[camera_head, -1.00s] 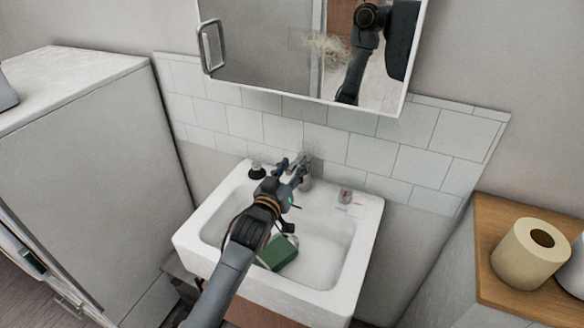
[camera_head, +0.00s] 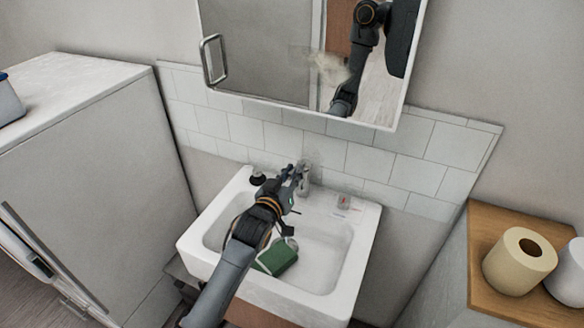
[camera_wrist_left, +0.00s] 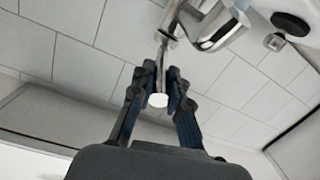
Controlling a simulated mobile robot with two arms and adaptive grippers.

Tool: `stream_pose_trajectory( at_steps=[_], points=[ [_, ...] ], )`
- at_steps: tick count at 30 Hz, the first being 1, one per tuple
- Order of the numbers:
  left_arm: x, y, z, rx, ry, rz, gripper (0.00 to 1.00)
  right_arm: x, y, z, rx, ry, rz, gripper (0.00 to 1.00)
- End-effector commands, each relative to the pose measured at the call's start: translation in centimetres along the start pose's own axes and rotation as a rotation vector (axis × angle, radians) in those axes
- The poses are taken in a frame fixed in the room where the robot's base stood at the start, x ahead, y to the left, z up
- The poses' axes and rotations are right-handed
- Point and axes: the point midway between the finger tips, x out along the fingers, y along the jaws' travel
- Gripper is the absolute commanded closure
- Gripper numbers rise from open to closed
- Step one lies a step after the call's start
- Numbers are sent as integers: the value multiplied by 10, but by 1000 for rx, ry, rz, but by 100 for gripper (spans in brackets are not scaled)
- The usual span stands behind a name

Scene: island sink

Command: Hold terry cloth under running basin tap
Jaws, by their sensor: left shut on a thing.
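The metal basin tap (camera_head: 305,184) stands at the back rim of the white basin (camera_head: 362,245). In the left wrist view the tap (camera_wrist_left: 222,28) is at the top, with a thin lever (camera_wrist_left: 161,55) ending in a pale round tip. My left gripper (camera_head: 299,170) is at the tap; its fingers (camera_wrist_left: 163,84) are shut on the lever. No water stream can be made out. A green folded-looking item (camera_head: 277,258) lies in the basin, partly behind my left arm; I cannot tell for sure if it is the terry cloth. My right gripper is not in view.
A mirror cabinet (camera_head: 265,60) hangs above the basin and reflects my arm. A dark stopper-like item (camera_head: 257,178) and a small item (camera_head: 344,201) sit on the rim. A toilet roll (camera_head: 519,262) stands on a wooden top at right; a tall white cabinet (camera_head: 90,190) is at left.

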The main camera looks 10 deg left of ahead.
Motion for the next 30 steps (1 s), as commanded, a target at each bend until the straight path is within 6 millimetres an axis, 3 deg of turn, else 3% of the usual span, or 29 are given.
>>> stream_pose_trajectory(
  at_steps=[1,11,12,15,25,30],
  points=[
    [0,1,-5,1,-9,-2,100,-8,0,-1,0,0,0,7],
    [0,0,-2,2,-14,-3,100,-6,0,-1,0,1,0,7],
    [0,0,-2,2,-14,-3,76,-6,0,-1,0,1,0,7],
    [0,0,-2,1,-14,-3,61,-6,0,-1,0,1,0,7],
    [-2,0,-1,1,-15,-3,61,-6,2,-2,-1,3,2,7],
    [-20,0,0,1,-16,-3,61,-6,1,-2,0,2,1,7]
  ],
)
